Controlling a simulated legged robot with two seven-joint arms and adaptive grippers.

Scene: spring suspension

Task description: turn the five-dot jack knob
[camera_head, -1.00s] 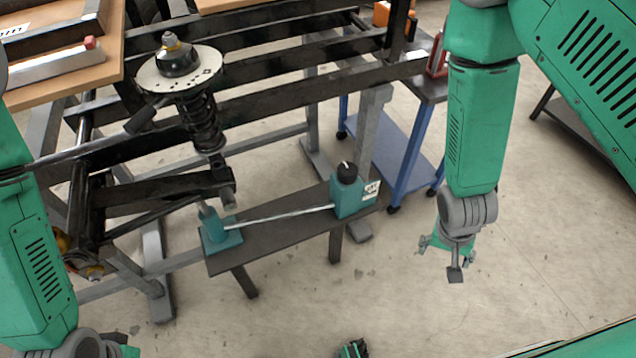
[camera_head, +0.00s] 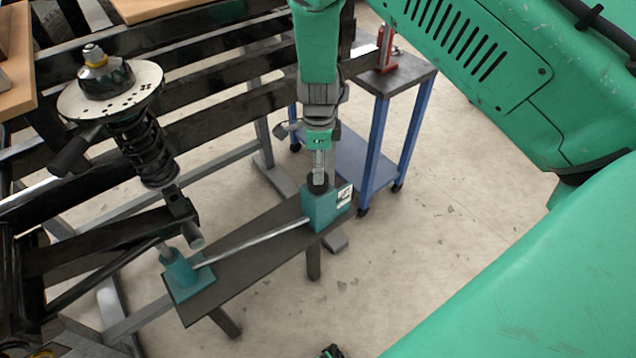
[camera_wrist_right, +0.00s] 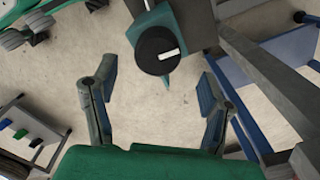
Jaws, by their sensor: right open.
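The jack's teal box (camera_head: 325,208) stands at the right end of a dark bench. Its round black knob (camera_head: 317,184) is on top, partly covered by my right gripper (camera_head: 318,172) in the head view. In the right wrist view the knob (camera_wrist_right: 158,50) shows a white pointer mark. My right gripper (camera_wrist_right: 157,75) is open there, with one finger on each side and the knob just beyond the fingertips, apart from them. The dots cannot be made out. My left gripper is not in view.
A metal rod (camera_head: 250,242) runs from the box to a teal jack base (camera_head: 187,273) at the bench's left end. A spring strut (camera_head: 145,148) with a round plate stands at left. A blue-legged cart (camera_head: 375,150) is close behind the box. The floor at right is clear.

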